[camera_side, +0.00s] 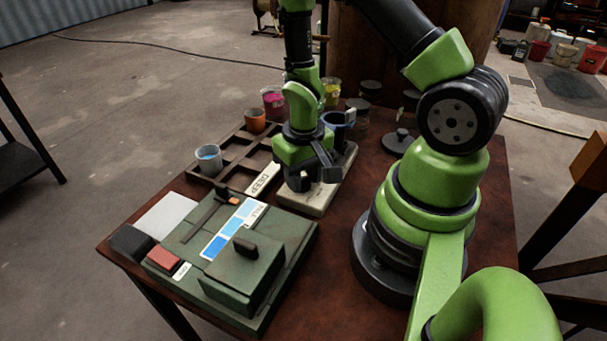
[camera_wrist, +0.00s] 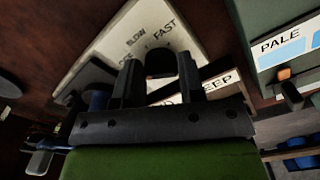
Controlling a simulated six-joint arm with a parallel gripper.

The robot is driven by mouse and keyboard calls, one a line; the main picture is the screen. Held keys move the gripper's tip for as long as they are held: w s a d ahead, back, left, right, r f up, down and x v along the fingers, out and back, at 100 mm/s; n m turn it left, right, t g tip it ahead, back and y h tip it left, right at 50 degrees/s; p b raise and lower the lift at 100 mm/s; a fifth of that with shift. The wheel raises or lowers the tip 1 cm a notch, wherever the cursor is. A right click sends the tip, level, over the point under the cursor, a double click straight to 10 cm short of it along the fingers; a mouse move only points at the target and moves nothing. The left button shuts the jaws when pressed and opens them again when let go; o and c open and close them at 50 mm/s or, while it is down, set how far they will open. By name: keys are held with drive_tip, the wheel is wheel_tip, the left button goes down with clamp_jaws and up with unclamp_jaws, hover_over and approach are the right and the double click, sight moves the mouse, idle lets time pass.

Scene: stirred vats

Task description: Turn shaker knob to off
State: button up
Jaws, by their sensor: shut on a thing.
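The shaker's cream base (camera_side: 306,203) lies on the table under my gripper (camera_side: 311,180), and it also fills the upper left of the wrist view (camera_wrist: 110,40). The dark round shaker knob (camera_wrist: 160,61) sits between my two fingers in the wrist view, and my gripper is shut on it. Printed marks FAST, SLOW and a partly covered OFF ring the knob on the base. I cannot tell which mark the knob points to. In the side view the knob is hidden by my gripper. A dark blue vessel (camera_side: 335,121) stands at the shaker's back.
A green box with a pale-to-deep blue strip (camera_side: 228,230), a red button (camera_side: 163,258) and a dark knob (camera_side: 245,248) stands in front. A wooden rack (camera_side: 214,165) is to the left, with a blue-filled cup (camera_side: 208,158) and an orange cup (camera_side: 255,120).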

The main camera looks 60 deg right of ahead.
drive_tip(key=o, duration=0.9)
drive_tip(key=shift+r, duration=0.1)
wheel_tip(320, 180, up, 10)
drive_tip(key=shift+f, duration=0.1)
idle(0.4)
wheel_tip(320, 180, up, 10)
drive_tip(key=t, duration=0.3)
hover_over(304, 180)
drive_tip(key=a, duration=0.3)
drive_tip(key=s+a+r+t, duration=0.1)
drive_tip(key=s+r, duration=0.1)
drive_tip(key=s+a+r+n+t+y, duration=0.1)
drive_tip(key=s+a+r, duration=0.1)
drive_tip(key=r, duration=0.1)
drive_tip(key=s+a+r+t+y, duration=0.1)
drive_tip(key=s+a+r+t, duration=0.1)
drive_tip(key=shift+s+r+n, duration=0.2)
drive_tip(key=shift+r+n, duration=0.2)
